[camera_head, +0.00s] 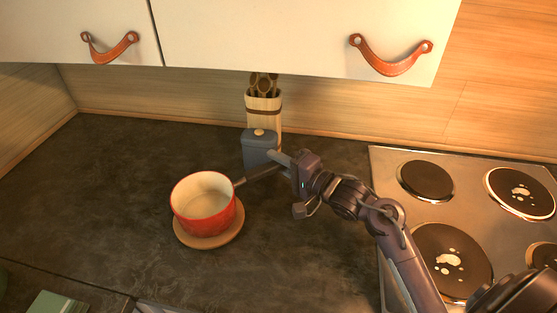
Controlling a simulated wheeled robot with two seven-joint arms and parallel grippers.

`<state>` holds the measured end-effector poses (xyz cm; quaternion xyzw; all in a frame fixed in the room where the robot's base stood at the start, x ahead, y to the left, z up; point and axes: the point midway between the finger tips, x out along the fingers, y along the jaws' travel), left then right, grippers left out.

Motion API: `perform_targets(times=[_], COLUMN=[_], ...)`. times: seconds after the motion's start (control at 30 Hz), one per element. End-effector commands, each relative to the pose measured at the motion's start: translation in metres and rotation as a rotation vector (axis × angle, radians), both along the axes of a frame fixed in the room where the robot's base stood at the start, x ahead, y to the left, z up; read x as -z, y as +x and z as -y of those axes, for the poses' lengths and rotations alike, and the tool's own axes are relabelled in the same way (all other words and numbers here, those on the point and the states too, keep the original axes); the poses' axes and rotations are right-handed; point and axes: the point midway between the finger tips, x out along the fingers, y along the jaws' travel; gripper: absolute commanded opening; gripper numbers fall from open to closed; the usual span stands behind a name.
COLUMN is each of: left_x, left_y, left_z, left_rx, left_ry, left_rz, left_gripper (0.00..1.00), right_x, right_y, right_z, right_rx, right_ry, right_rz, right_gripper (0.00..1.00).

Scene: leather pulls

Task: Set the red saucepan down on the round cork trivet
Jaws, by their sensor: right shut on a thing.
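The red saucepan (203,209) has a cream inside and a dark handle (259,175) pointing right and back. It is upright, at or just above the round cork trivet (217,241), whose rim shows in front and to the right. I cannot tell if its base touches the trivet. My right gripper (287,172) is shut on the handle's far end, to the right of the pan. My left gripper is not in view.
A blue-grey canister (259,147) with a knob stands just behind the handle, before a utensil holder (265,110). A stove (470,220) with several hotplates is at right. Cabinets with leather pulls (392,58) overhang the back. The dark counter (110,190) is clear at left.

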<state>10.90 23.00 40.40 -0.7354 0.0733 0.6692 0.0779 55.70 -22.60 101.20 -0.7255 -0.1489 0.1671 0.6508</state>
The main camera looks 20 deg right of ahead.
Motion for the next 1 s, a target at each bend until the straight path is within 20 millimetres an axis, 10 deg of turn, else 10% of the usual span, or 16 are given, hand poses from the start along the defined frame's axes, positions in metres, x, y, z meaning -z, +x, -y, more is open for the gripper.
perform_targets(times=[0.23, 0.27, 0.47, 1.0], left_x=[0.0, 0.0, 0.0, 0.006], left_y=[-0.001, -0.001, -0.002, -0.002], left_z=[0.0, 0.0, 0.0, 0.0], left_rx=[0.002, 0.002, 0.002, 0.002], left_ry=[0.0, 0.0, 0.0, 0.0], left_rz=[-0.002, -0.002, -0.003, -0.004], left_gripper=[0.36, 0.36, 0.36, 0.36], right_x=[0.004, 0.004, 0.004, 0.006], right_y=[0.0, 0.0, 0.0, -0.035], right_z=[0.0, 0.0, 0.0, 0.016], right_rx=[0.0, 0.0, 0.0, 0.001], right_ry=[0.003, 0.004, 0.002, -0.002], right_rz=[0.002, 0.003, 0.001, -0.001], right_gripper=[0.0, 0.19, 0.43, 0.43])
